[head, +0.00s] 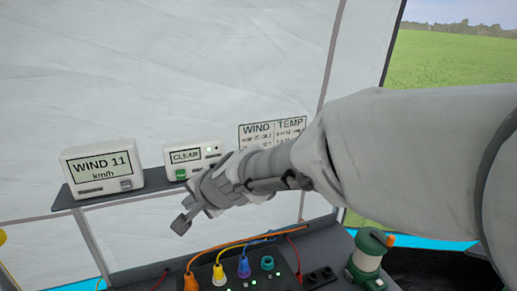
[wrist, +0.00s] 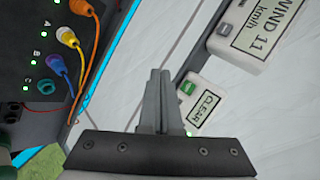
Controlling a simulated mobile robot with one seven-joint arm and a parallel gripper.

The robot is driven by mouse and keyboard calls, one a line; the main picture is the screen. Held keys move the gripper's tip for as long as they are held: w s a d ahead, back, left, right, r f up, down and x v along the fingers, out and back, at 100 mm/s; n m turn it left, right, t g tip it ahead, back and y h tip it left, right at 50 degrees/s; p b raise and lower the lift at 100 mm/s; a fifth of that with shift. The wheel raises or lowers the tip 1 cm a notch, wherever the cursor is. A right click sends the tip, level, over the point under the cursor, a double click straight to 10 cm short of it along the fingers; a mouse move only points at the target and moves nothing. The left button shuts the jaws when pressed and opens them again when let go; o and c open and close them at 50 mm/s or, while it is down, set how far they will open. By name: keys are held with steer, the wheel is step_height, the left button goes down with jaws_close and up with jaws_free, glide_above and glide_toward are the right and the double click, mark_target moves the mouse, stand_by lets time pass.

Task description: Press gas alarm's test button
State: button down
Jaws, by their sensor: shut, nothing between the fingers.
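The gas alarm appears to be the small white box reading CLEAR (head: 197,155), on the dark shelf against the tent wall. A green button (head: 181,174) sits at its lower left, and a green light glows at its upper right. My gripper (head: 182,222) is shut and empty, below and in front of the box, partly covering its lower right. In the wrist view, the fingers (wrist: 160,74) point up the picture. The CLEAR box (wrist: 213,87) is to their right, with its green button (wrist: 187,88) just right of the fingertips. I cannot tell the depth gap; no contact is evident.
A white WIND 11 km/h display (head: 101,167) stands left on the shelf (head: 130,190). A dark panel (head: 240,278) with coloured plugs and cables lies below my gripper. A green lantern (head: 368,255) stands right. A WIND/TEMP chart (head: 272,132) hangs behind my arm.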

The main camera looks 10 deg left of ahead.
mark_target(181, 174)
steer(key=shift+w, duration=0.1)
steer(key=shift+w+a+p, duration=0.35)
steer(key=shift+w+a, duration=0.35)
steer(key=shift+w, duration=0.55)
steer(key=shift+w+a+p, duration=0.3)
steer(key=shift+w+a, duration=0.4)
steer(key=shift+w, duration=0.55)
steer(key=shift+w+a+p, duration=0.35)
steer(key=shift+w+a, duration=0.35)
steer(key=shift+w, duration=0.55)
steer(key=shift+w, duration=0.15)
steer(key=shift+w+a, duration=0.2)
steer(key=shift+w+a, duration=0.2)
steer(key=shift+w, duration=0.25)
steer(key=shift+s, duration=0.1)
steer(key=shift+s+d, duration=0.45)
steer(key=shift+s, duration=0.2)
steer(key=shift+s, duration=0.1)
